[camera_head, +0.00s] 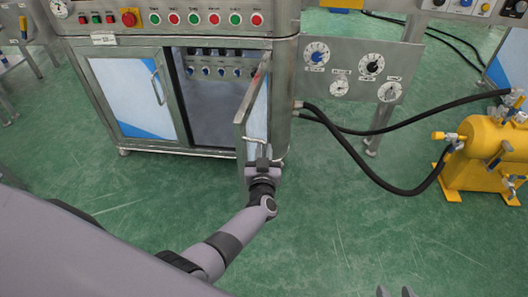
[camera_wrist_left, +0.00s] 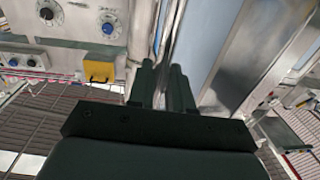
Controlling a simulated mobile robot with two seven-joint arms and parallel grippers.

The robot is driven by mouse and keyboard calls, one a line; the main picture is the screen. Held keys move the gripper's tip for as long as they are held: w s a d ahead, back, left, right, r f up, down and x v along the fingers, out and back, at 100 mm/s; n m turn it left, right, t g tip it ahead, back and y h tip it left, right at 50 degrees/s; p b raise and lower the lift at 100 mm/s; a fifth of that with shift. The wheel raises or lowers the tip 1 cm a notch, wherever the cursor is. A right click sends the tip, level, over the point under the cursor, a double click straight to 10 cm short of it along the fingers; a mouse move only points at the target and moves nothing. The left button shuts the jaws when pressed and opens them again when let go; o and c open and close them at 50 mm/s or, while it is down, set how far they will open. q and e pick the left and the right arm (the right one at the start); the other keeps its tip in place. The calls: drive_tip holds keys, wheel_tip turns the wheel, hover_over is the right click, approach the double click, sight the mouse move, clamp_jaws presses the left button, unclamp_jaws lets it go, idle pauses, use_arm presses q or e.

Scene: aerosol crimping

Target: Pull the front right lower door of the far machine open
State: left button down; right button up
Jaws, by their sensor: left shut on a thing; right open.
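The front right lower door (camera_head: 256,112) of the steel machine stands swung out toward me, with its hinge side at the right of the opening. It has a metal frame and a pale panel, and its panel (camera_wrist_left: 207,45) also fills part of the left wrist view. My left gripper (camera_head: 262,156) is shut on the door's handle (camera_head: 252,140) near the free edge. Its fingers (camera_wrist_left: 165,85) hide most of the handle in the left wrist view.
The left lower door (camera_head: 128,98) is closed. The open compartment (camera_head: 220,100) shows a row of blue knobs. Right of the machine are a gauge panel (camera_head: 350,72), black hoses (camera_head: 345,148) and a yellow tank (camera_head: 490,150). Green floor (camera_head: 330,225) in front is clear.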

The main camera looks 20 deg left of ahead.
use_arm(q)
drive_tip(key=c, duration=1.2)
unclamp_jaws()
drive_tip(key=shift+s, duration=0.15)
